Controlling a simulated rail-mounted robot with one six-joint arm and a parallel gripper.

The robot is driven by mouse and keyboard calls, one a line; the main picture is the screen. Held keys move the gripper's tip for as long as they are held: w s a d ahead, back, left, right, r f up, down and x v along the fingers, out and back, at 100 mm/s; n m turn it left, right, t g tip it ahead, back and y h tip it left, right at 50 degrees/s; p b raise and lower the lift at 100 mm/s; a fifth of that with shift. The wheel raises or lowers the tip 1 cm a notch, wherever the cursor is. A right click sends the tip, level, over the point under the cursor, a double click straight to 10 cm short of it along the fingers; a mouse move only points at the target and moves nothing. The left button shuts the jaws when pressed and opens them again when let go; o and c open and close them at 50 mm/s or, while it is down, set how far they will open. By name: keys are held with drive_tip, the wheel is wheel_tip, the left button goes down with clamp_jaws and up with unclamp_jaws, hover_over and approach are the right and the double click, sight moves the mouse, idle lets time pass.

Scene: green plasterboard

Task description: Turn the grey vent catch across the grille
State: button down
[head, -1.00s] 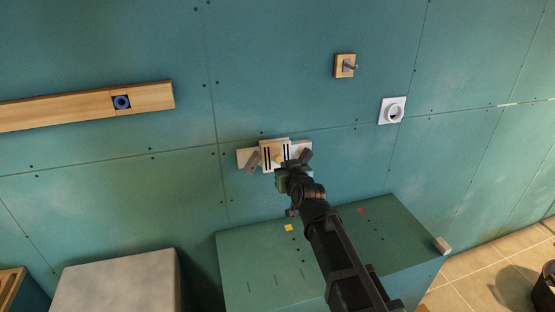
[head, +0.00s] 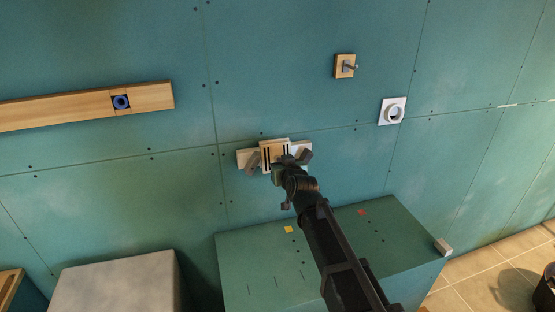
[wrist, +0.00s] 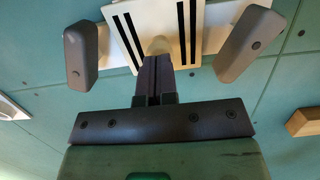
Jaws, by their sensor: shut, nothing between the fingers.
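A light vent grille (head: 268,150) with dark slots is mounted on the green wall; it also shows in the wrist view (wrist: 137,22). A grey catch sits on each side of it: one at the left (head: 253,162) and one at the right (head: 305,157), both tilted. In the wrist view grey catches show at the left (wrist: 80,52) and right (wrist: 244,43). My gripper (head: 284,163) is shut and empty in front of the grille. In the wrist view its fingertips (wrist: 154,60) are at a pale knob (wrist: 159,45) on the grille, between the catches; contact is unclear.
A green box (head: 262,262) stands below the grille, with a grey block (head: 115,283) left of it. A wooden rail (head: 60,109) with a blue ring is at upper left. A hook plate (head: 344,65) and a white socket (head: 392,111) are at upper right.

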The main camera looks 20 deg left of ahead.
drive_tip(key=p+v, duration=0.3)
drive_tip(key=v, duration=1.1)
drive_tip(key=shift+s+d, duration=0.2)
drive_tip(key=shift+s, duration=0.05)
